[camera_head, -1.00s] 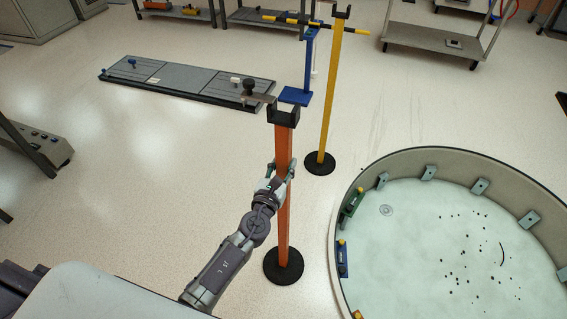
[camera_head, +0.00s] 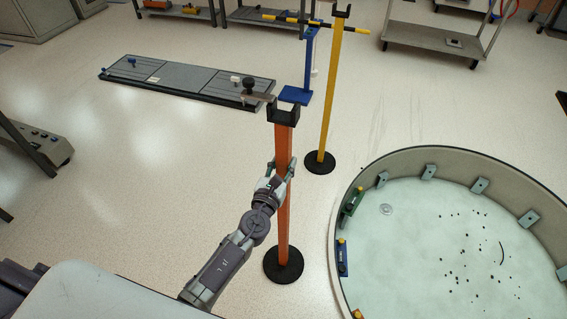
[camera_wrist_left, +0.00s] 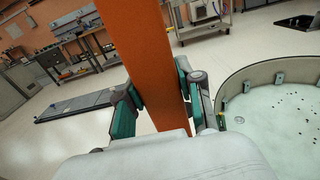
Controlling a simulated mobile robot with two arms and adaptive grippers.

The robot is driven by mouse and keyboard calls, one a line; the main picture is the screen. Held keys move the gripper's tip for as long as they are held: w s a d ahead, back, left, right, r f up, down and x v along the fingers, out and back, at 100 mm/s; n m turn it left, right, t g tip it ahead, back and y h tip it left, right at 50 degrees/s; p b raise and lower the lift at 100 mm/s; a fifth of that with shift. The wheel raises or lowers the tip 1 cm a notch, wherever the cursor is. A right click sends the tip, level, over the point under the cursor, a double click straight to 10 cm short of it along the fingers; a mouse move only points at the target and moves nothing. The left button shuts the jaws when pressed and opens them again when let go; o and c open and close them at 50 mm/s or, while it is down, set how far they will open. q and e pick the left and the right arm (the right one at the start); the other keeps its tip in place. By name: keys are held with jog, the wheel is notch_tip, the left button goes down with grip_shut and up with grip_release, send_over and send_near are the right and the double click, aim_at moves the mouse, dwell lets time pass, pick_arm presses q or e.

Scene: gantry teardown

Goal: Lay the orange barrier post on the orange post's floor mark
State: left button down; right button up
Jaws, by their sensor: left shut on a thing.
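The orange barrier post (camera_head: 283,215) stands upright on its round black base (camera_head: 283,265) in the middle of the head view. It has a black cradle (camera_head: 284,115) on top. My left gripper (camera_head: 279,170) is shut on the post at about mid-height. In the left wrist view the post (camera_wrist_left: 142,45) runs between the two green-padded fingers (camera_wrist_left: 158,100). I cannot make out the orange post's floor mark in these frames. My right gripper is not in view.
A yellow post (camera_head: 329,100) stands behind to the right, near a blue stand (camera_head: 295,95). A round walled pit (camera_head: 345,215) is close on the right. A low grey platform (camera_head: 185,80) lies back left.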

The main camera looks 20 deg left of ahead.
pick_arm(q)
jog(key=shift+w+b, duration=0.1)
jog(key=shift+b, duration=0.2)
jog(key=c, duration=0.7)
grip_release()
jog(key=shift+o, duration=0.2)
jog(key=shift+s+f, duration=0.2)
jog(key=shift+f, duration=0.3)
jog(key=s, duration=1.2)
jog(key=shift+a+r, duration=0.2)
jog(key=shift+r, duration=0.15)
jog(key=shift+w, duration=0.1)
